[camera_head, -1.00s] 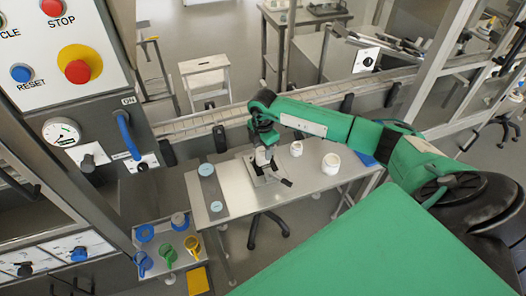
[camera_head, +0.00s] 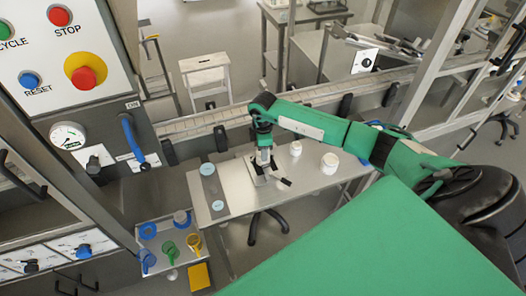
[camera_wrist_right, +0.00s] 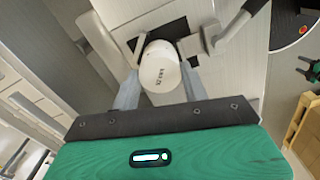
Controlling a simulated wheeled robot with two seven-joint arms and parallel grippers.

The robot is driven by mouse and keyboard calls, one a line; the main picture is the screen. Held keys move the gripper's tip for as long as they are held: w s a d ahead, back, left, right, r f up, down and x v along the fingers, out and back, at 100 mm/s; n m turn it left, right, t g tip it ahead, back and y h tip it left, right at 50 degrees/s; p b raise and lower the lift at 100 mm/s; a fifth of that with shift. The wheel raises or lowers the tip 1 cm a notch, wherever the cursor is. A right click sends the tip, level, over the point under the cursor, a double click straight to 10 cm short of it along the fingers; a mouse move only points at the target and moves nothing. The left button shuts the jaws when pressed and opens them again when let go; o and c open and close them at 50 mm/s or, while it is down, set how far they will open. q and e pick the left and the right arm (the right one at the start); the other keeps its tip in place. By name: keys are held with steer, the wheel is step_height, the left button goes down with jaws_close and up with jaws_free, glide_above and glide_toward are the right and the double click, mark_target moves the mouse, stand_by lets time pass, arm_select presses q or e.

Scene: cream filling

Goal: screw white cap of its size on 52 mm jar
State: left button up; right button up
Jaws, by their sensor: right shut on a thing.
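My right gripper (camera_head: 264,162) is over the clamping fixture (camera_head: 258,178) on the steel table. In the right wrist view its two grey fingers (camera_wrist_right: 160,82) are shut on a round white cap (camera_wrist_right: 160,64). Small dark print on the cap's top looks like a 52 mm mark. The cap lies between the jaws of the fixture (camera_wrist_right: 208,40). Whatever is under the cap is hidden, so I cannot tell if a jar is there or how the cap sits. My left gripper is out of view.
Two white jars, a smaller one (camera_head: 295,148) and a larger one (camera_head: 330,163), stand on the table (camera_head: 232,190) to the right. Two pale round lids (camera_head: 207,169) lie at its left. A tray with coloured parts (camera_head: 165,238) is front left. A control panel (camera_head: 75,100) stands left.

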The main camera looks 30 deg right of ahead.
steer(key=shift+r+m+p, duration=0.15)
steer(key=shift+m+p, duration=0.4)
steer(key=shift+m, duration=0.15)
steer(key=m+p, duration=0.2)
steer(key=m, duration=0.1)
steer(key=shift+m, duration=0.7)
steer(key=o, duration=0.8)
